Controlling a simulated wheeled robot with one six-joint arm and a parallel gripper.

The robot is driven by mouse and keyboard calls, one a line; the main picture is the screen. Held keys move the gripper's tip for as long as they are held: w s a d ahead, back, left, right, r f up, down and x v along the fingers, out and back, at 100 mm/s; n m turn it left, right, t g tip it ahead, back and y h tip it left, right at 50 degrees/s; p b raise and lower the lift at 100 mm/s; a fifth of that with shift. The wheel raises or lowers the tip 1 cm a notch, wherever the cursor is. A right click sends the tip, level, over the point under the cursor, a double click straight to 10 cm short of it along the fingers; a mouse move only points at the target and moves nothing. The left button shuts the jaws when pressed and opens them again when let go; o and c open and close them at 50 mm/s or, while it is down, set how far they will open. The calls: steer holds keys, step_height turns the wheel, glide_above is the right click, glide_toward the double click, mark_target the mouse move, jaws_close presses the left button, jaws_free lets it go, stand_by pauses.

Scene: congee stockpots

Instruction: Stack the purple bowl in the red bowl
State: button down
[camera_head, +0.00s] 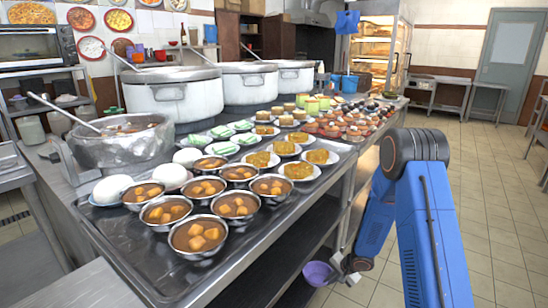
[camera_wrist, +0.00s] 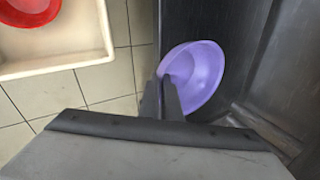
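The purple bowl (camera_wrist: 203,72) is in the wrist view, at the tips of my gripper (camera_wrist: 166,82). The two fingers are close together on its left rim, one inside and one outside, so my gripper looks shut on it. In the head view the purple bowl (camera_head: 318,273) shows low beside the table's lower shelf, with my gripper (camera_head: 337,270) at its right side. Whether it touches the shelf cannot be told. The red bowl (camera_wrist: 28,10) is at the top left of the wrist view, cut by the frame edge, inside a cream tray (camera_wrist: 98,50).
The long metal table (camera_head: 300,205) carries several small bowls of brown food, plates and large pots (camera_head: 175,95). Its dark lower shelf (camera_head: 285,255) is close to the purple bowl. Tiled floor (camera_head: 490,230) is open to the right.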

steer(key=shift+w+r+n+g+y, duration=0.2)
steer(key=shift+n+g+y, duration=0.2)
steer(key=shift+n, duration=0.8)
steer(key=shift+s+d+n+g, duration=0.2)
steer(key=shift+n+g, duration=0.2)
steer(key=shift+n, duration=0.5)
steer(key=shift+s+d+f+n+g+y, duration=0.15)
steer(key=shift+s+d+n+g, duration=0.2)
steer(key=shift+d+n, duration=0.45)
steer(key=shift+s+d+n+g+y, duration=0.1)
steer(key=shift+s+d+n+g, duration=0.3)
steer(key=shift+d+n, duration=0.45)
steer(key=shift+s+d+f+n+g+y, duration=0.15)
steer(key=shift+s+d+n+g, duration=0.2)
steer(key=shift+d+n, duration=0.45)
